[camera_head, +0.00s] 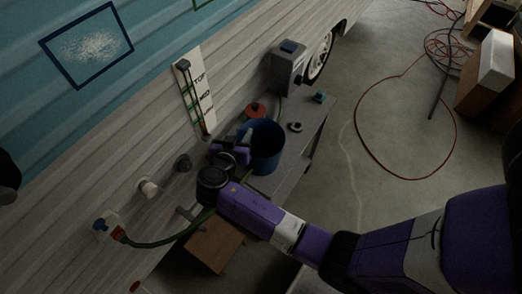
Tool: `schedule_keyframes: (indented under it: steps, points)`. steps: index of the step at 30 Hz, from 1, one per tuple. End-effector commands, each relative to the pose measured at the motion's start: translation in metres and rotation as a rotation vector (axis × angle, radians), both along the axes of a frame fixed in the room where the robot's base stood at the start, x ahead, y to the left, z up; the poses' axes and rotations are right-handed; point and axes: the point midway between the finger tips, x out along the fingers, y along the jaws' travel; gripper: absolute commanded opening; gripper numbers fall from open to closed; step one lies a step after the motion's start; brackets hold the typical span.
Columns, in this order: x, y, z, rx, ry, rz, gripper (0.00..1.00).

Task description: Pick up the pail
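The pail (267,148) is a dark blue open bucket standing upright on a narrow grey bench beside the camper wall. My purple arm reaches in from the lower right, and my gripper (235,144) is at the pail's left side. Its two fingers look spread apart, one close to the pail's rim and the other further left. Whether a finger touches the pail or reaches inside its rim is hard to tell. My wrist hides part of the bench left of the pail.
The bench (301,147) also bears a grey box (287,70), a red round item (256,110) and small items. A green hose (160,242) runs from a wall fitting. A red cable (408,178) loops on the open floor at right, near wooden boxes (484,82).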

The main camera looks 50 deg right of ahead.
Motion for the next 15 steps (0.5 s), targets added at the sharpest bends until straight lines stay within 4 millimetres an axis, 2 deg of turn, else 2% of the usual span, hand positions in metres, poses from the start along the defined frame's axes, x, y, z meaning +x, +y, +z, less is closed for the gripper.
schedule_keyframes:
  steps: [9, 15]
  points:
    - [0.0026, -0.0052, -0.0028, 0.001, -0.001, 0.001, 0.36]
    - [0.0025, -0.0050, -0.0027, 0.001, -0.001, 0.001, 0.00]
